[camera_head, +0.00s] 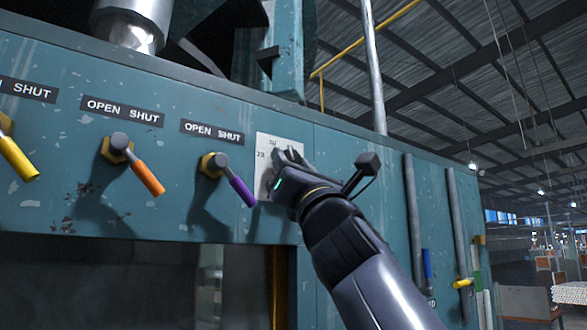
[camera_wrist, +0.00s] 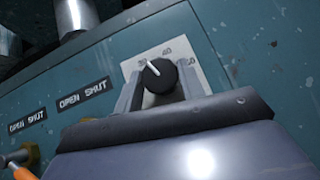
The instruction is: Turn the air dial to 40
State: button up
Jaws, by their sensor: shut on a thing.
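The air dial is a round black knob (camera_wrist: 159,76) with a white pointer line, on a white scale plate (camera_wrist: 200,62). In the wrist view the pointer tilts up and left, toward a small number left of the one that looks like 40. The numbers are small and hard to read. My gripper (camera_wrist: 158,88) has one finger on each side of the knob and is shut on it. In the head view the scale plate (camera_head: 264,146) shows partly behind my gripper (camera_head: 282,160), which hides the knob there.
Left of the dial are a purple lever (camera_head: 242,190), an orange lever (camera_head: 148,178) and a yellow lever (camera_head: 18,158), under OPEN SHUT labels. The purple one is close to my gripper. Vertical pipes (camera_head: 411,220) run down the teal panel at right.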

jog(key=m+h, duration=0.4)
jog(key=m+h+p, duration=0.1)
jog(key=m+h, duration=0.3)
jog(key=m, duration=0.1)
jog(key=r+m+h, duration=0.1)
jog(key=m+h, duration=0.3)
jog(key=m, duration=0.1)
jog(key=shift+s+a+g, duration=0.2)
jog(key=shift+a+g, duration=0.1)
jog(key=shift+g, duration=0.1)
jog(key=shift+f+m+g+h+p, duration=0.15)
jog(key=shift+m+g+h+p, duration=0.35)
jog(key=shift+m+h+p, duration=0.35)
jog(key=shift+f, duration=0.1)
jog(key=o, duration=1)
